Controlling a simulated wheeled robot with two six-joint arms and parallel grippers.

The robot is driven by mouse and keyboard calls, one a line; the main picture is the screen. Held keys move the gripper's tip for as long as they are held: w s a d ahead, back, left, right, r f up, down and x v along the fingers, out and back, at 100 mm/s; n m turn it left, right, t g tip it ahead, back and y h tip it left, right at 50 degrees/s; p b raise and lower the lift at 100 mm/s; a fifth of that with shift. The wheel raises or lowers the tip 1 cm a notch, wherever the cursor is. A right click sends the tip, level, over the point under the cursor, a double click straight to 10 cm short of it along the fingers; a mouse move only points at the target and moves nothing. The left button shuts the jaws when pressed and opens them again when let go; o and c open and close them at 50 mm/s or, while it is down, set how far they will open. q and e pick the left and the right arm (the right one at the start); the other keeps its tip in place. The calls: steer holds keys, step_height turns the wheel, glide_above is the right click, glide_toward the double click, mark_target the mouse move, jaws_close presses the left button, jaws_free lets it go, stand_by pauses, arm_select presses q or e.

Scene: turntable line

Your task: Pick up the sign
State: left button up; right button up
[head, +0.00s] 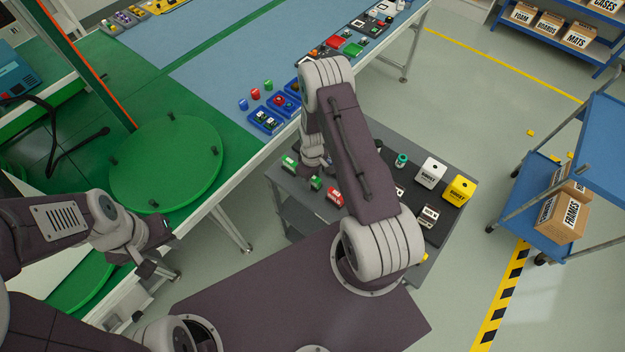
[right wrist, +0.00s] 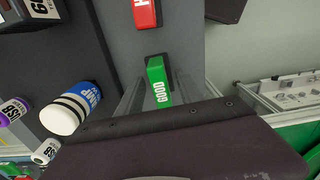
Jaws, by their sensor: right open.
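A small green block lettered GOOD (right wrist: 158,82), sign-like, lies on the grey tabletop in the right wrist view. My right gripper (right wrist: 155,95) is open, with one finger on each side of this block; whether they touch it I cannot tell. In the head view my right gripper (head: 322,172) hangs over the near-left part of the grey table, beside green blocks (head: 289,161) and a red block (head: 334,196). My left gripper (head: 150,262) is near the green turntable, and its jaws are too small to judge.
A red lettered block (right wrist: 145,12) lies just beyond the green one. The grey table (head: 445,232) also holds a white box (head: 430,172) and yellow box (head: 460,190). The conveyor table (head: 215,85) stands behind.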

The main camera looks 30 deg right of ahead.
steer(key=shift+f, duration=0.15)
steer(key=shift+a, duration=0.1)
jaws_close()
steer(key=shift+r, duration=0.2)
